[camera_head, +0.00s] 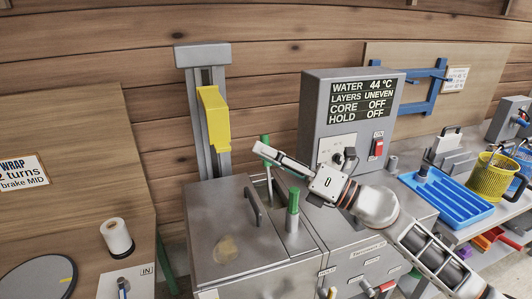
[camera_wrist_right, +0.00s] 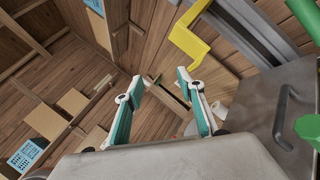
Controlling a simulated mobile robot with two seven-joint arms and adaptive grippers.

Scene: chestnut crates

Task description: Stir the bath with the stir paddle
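The steel bath housing (camera_head: 205,205) stands in the middle of the head view, with a flat top and a bar handle (camera_head: 253,205). The handle also shows in the wrist view (camera_wrist_right: 284,118). An upright green grip (camera_head: 293,208) stands at the housing's right side; I cannot tell whether it belongs to the stir paddle. Another green piece (camera_head: 265,142) shows behind my fingers. My right gripper (camera_head: 262,150) is above the housing, pointing left. In the wrist view its fingers (camera_wrist_right: 162,82) are apart with nothing between them. My left gripper is out of view.
A display box (camera_head: 312,100) reads water 44 °C, layers uneven, core off, hold off. A yellow bracket (camera_head: 213,118) hangs on a grey column (camera_head: 188,85) behind the housing. A blue tray (camera_head: 445,200) and yellow basket (camera_head: 491,178) stand right. A white roll (camera_head: 117,238) stands left.

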